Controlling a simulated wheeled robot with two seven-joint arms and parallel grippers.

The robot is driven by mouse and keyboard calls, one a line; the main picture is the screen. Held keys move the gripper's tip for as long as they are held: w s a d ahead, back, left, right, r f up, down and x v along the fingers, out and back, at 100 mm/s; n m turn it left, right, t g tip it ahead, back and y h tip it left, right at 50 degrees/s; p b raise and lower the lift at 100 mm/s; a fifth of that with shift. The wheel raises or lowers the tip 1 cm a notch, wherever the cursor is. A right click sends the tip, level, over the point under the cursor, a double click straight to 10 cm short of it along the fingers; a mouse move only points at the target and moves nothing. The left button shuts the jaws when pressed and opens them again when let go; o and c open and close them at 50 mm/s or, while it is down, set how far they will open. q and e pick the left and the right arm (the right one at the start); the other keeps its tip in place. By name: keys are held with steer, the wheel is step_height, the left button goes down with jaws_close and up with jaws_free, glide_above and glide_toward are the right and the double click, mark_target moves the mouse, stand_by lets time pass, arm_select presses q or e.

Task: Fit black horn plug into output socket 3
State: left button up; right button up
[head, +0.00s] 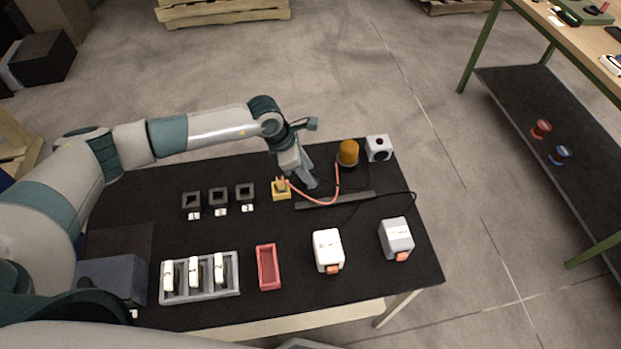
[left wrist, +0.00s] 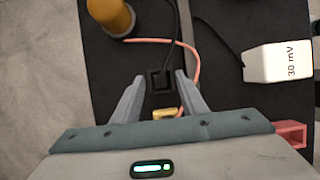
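My left gripper (head: 304,183) points down over the black table, just right of a yellow plug (head: 281,190). In the left wrist view its fingers (left wrist: 159,77) are open, with the black plug (left wrist: 158,81) in the gap between them; I cannot tell whether they touch it. A black cable runs from that plug. In the head view the gripper hides most of the plug. Three dark square sockets stand in a row to the left, with number cards in front; the rightmost socket (head: 245,191) is empty. The white horn box (head: 378,148) stands at the back right.
An orange beacon (head: 348,152) stands behind the gripper, its orange cable leading to the yellow plug. A dark bar (head: 335,200) lies in front. Two white meters (head: 327,250) (head: 397,237), a red tray (head: 259,268) and a grey rack (head: 202,295) stand nearer. Table between sockets and rack is clear.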

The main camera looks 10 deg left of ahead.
arm_select(q)
jaws_close()
steer(key=shift+r, duration=0.15)
steer(key=shift+r+b, duration=0.5)
steer(key=shift+b, duration=0.05)
steer(key=r+b, duration=0.1)
steer(key=d+r+b, duration=0.1)
steer(key=r, duration=0.1)
steer(key=shift+d+r, duration=0.1)
steer(key=shift+d, duration=0.05)
steer(key=d+r+b, duration=0.5)
steer(key=d+r, duration=0.1)
steer(key=d, duration=0.4)
steer(key=shift+w+d+r, duration=0.2)
steer(key=shift+w+r, duration=0.1)
steer(key=shift+w, duration=0.05)
